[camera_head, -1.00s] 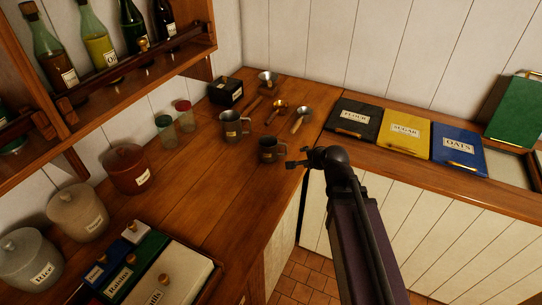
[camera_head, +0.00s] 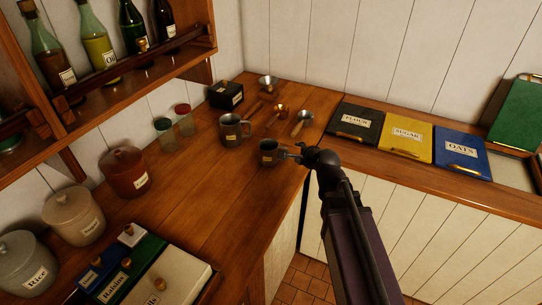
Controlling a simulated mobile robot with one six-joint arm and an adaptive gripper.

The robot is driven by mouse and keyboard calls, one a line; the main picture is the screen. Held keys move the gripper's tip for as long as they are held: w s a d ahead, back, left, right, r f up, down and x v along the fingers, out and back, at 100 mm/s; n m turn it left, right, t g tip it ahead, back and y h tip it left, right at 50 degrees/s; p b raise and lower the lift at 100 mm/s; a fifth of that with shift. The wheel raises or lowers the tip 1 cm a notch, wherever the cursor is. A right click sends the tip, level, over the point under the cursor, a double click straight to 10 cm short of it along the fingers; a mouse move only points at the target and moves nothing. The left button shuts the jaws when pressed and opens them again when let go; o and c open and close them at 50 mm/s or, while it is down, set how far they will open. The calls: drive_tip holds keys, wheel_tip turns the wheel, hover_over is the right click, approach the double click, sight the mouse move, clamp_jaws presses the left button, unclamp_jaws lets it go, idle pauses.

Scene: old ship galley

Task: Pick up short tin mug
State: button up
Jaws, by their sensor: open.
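The short tin mug (camera_head: 267,154) is dark grey with a pale label and stands upright on the wooden counter near its front edge. A taller tin mug (camera_head: 231,131) stands behind it to the left. My gripper (camera_head: 288,153) is open at the right side of the short mug, by its handle side. The fingers are small in this view, and I cannot tell whether they touch the mug or reach around its handle.
Scoops (camera_head: 302,122) lie behind the mugs. Two shakers (camera_head: 185,120) and a brown canister (camera_head: 128,172) stand to the left. Flour, sugar and oats lids (camera_head: 405,139) lie on the right counter. The counter (camera_head: 215,200) in front of the mugs is clear.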

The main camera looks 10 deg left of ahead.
sight(285, 148)
drive_tip(key=b+x, duration=0.2)
drive_tip(key=x, duration=0.3)
drive_tip(key=shift+w+f, duration=0.15)
drive_tip(key=shift+f, duration=0.1)
drive_tip(key=shift+w+a+f+b, duration=0.2)
drive_tip(key=shift+w+a+b, duration=0.1)
drive_tip(key=shift+w+b, duration=0.2)
drive_tip(key=shift+a+b+x, duration=0.2)
drive_tip(key=shift+b+x, duration=1.05)
drive_tip(key=shift+x, duration=1.35)
drive_tip(key=shift+s, duration=0.1)
drive_tip(key=shift+r, duration=0.1)
clamp_jaws()
